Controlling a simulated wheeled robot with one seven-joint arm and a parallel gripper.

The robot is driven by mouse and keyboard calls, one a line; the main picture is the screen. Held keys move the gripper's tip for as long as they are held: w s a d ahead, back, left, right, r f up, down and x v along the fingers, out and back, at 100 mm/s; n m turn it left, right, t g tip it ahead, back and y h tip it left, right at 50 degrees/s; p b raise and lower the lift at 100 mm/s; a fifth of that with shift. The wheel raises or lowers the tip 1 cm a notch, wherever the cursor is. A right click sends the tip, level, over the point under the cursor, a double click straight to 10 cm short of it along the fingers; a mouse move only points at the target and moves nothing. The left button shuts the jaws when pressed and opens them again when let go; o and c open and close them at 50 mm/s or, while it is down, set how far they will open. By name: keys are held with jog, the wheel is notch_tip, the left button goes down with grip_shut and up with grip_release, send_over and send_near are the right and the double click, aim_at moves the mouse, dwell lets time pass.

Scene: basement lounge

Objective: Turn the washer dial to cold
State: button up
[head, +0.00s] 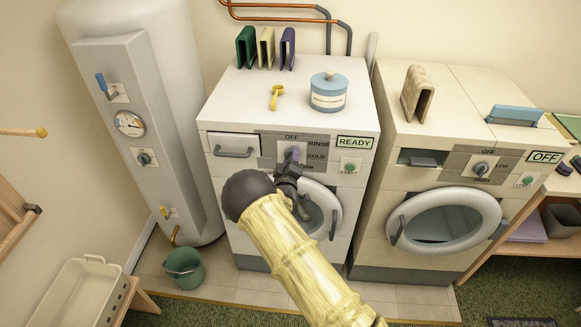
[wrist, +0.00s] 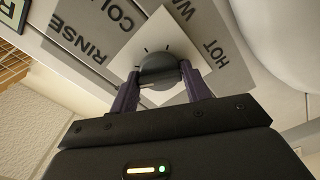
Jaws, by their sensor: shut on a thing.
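The washer (head: 217,185) is the left white machine in the head view. Its label plate reads OFF, RINSE and COLD, with a lower word partly hidden by my gripper. The dark round dial (wrist: 158,72) is on a white square plate in the wrist view, where RINSE, COLD, part of WARM and HOT can be read upside down or tilted. My gripper (head: 290,158) is at the dial, its two purple fingers on opposite sides, shut on it. The dial is mostly hidden in the head view. I cannot tell clearly which label its pointer faces.
The READY display (head: 354,142) and green start button (head: 350,166) are right of the dial. A detergent drawer (head: 234,146) is to its left. The dryer (head: 405,190) stands to the right, showing OFF. A blue jar (head: 328,95) and a yellow scoop (head: 276,97) sit on the washer.

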jog(key=m+b, duration=0.3)
jog(key=b, duration=0.1)
jog(key=shift+d+f+m, duration=0.1)
jog(key=shift+f+m, duration=0.3)
jog(key=m+b, duration=0.3)
jog(key=b, duration=0.1)
jog(key=shift+m+b, duration=0.3)
jog(key=shift+b, duration=0.05)
jog(key=m+b, duration=0.4)
jog(key=b, duration=0.1)
jog(key=shift+s+r+m+b, duration=0.1)
jog(key=shift+r+m+b, duration=0.05)
jog(key=shift+m+b, duration=1.15)
jog(key=o, duration=1)
jog(key=shift+r, duration=0.15)
